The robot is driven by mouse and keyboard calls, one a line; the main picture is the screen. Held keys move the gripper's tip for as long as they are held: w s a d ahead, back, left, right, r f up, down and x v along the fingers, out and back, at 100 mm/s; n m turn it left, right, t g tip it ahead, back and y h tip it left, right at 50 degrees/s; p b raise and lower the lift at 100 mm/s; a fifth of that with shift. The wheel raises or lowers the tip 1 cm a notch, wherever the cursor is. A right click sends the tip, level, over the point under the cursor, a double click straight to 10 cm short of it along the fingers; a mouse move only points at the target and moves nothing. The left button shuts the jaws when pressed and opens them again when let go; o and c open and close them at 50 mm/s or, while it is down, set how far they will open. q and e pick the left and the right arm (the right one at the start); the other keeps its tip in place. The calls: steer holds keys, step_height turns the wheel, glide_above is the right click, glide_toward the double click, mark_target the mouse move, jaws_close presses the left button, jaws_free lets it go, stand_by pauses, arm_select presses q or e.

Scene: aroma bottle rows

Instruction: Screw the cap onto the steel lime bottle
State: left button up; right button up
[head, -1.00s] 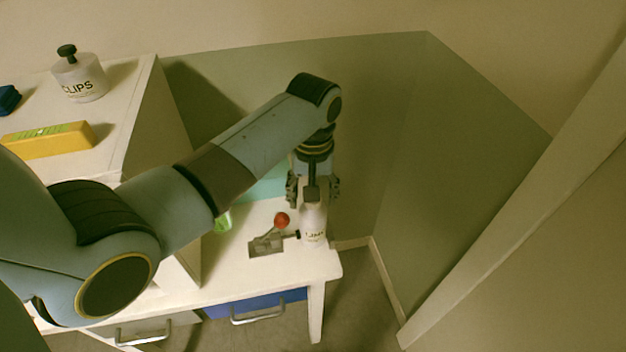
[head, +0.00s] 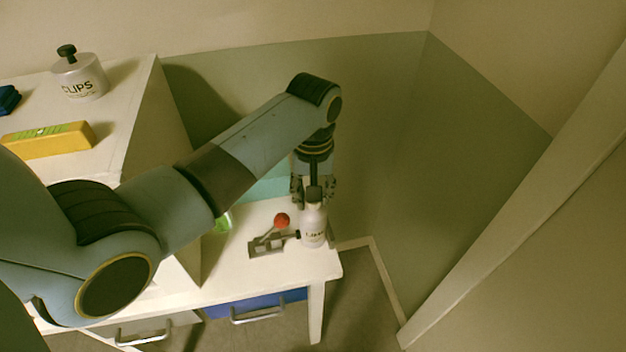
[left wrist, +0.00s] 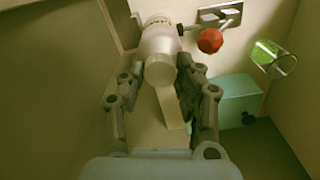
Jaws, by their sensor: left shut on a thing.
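The lime bottle (head: 313,232), pale with a dark label, stands upright on the white table beside the clamp (head: 262,246) with its red ball handle (head: 282,220). My left gripper (head: 314,201) points down over the bottle's top, its fingers on either side. In the left wrist view the bottle (left wrist: 158,24) lies beyond the fingers, and a pale round top (left wrist: 160,72) sits between them. The left gripper is shut on this top, which I take for the cap. Whether its thread is seated on the bottle is hidden. My right gripper is not in view.
A teal box (head: 266,188) and a green glass (head: 223,222) stand behind the clamp. A white cabinet at left carries a clips jar (head: 80,78), a yellow level (head: 48,140) and a blue object (head: 8,99). Walls close in behind and at right.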

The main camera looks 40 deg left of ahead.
arm_select(q)
steer(key=m, duration=0.9)
steer(key=shift+m, duration=0.4)
jaws_close()
steer(key=m, duration=0.8)
steer(key=shift+m, duration=0.3)
steer(key=o, duration=1)
jaws_free()
steer(key=shift+o, duration=0.2)
